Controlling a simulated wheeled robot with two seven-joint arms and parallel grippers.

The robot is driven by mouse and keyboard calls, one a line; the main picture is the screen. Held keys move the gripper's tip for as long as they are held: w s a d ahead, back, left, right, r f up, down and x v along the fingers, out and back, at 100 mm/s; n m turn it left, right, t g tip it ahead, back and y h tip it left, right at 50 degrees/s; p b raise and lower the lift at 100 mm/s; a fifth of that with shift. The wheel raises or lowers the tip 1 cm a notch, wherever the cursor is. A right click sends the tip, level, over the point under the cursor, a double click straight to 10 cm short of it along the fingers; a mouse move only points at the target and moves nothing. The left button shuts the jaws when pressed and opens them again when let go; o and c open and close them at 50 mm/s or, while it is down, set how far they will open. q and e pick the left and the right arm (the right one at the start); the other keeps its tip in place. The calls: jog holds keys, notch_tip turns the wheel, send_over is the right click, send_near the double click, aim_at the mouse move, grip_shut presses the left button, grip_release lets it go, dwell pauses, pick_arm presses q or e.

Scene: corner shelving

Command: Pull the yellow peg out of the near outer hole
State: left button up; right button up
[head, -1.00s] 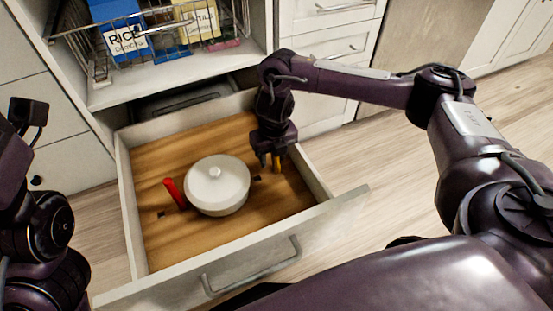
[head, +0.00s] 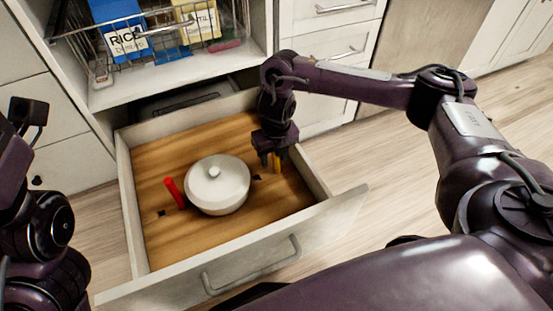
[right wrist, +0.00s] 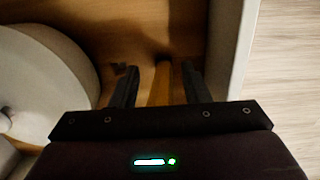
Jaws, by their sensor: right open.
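The yellow peg (head: 276,164) stands in the open drawer's wooden floor, near its right wall. In the right wrist view the peg (right wrist: 161,84) shows between the two dark fingers of my right gripper (right wrist: 158,74). Those fingers are open, one on each side of the peg, with a visible gap to both. My right gripper (head: 269,161) points down into the drawer. The peg's lower end and its hole cannot be made out clearly. My left arm shows at the left edge of the head view, but its fingers are not seen.
A white lidded pot (head: 217,190) stands left of the peg. A red peg-like piece (head: 174,192) is left of the pot. Dark holes (head: 257,177) show in the floor. The drawer front (head: 240,255) and side walls enclose this space; a wire basket (head: 150,38) is above.

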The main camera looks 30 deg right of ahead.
aim_at(281, 172)
jog(key=s+f, duration=0.1)
jog(key=s+d+f, duration=0.1)
jog(key=shift+f+g, duration=0.3)
jog(key=shift+f, duration=0.05)
grip_shut()
jog(key=shift+r+p, duration=0.1)
jog(key=shift+p, duration=0.3)
jog(key=shift+w+d+r+p, duration=0.1)
jog(key=shift+w+r+p, duration=0.1)
jog(key=shift+r+p, duration=2.4)
jog(key=shift+p, duration=0.15)
jog(key=shift+d+r, duration=0.1)
jog(key=shift+r, duration=0.15)
